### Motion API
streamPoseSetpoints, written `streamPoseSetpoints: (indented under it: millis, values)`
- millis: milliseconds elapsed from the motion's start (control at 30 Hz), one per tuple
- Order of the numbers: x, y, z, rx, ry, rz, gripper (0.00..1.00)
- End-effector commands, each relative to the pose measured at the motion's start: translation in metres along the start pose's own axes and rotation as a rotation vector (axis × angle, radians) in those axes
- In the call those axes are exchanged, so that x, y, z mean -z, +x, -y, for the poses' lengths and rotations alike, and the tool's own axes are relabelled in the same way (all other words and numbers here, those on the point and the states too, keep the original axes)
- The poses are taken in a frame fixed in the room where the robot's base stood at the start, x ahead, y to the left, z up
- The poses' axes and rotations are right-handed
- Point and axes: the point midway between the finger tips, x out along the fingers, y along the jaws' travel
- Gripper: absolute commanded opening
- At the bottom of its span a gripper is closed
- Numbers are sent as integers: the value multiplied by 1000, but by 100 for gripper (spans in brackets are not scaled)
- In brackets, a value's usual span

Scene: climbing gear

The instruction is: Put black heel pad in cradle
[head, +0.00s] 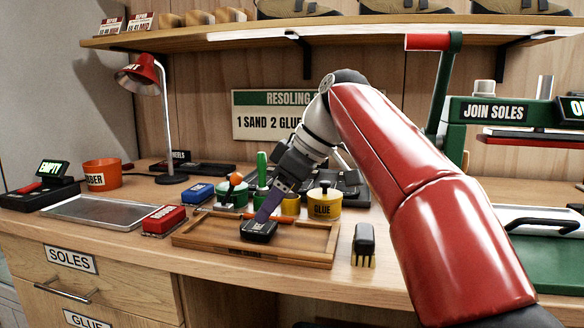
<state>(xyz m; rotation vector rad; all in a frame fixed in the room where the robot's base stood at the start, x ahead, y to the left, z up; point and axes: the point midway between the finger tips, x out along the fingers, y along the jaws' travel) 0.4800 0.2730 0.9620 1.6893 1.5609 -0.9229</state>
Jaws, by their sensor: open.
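My gripper (266,214) reaches down from the upper right, with a dark purple finger at the pad's top edge. It is open; only one finger shows clearly, and I cannot tell whether it touches the pad.
A metal tray (92,211), red block (164,220), blue block (197,192) and orange cup (101,174) stand left. A yellow glue pot (323,205) and green pots stand behind the wooden tray. A brush (363,244) lies right, near a green JOIN SOLES press (492,112). My arm hides the bench behind it.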

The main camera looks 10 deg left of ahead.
Motion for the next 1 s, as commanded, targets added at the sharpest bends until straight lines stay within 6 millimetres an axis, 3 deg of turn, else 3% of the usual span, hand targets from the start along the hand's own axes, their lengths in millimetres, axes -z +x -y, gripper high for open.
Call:
streamPoseSetpoints:
  millis: [33, 233, 500, 1000]
  values:
    - [2, -18, -1, -4, 1, -2, 61]
    - [2, -61, -1, -3, 1, -2, 61]
    - [0, -76, 0, -1, 0, -1, 61]
    - [0, -78, 0, 0, -1, -1, 61]
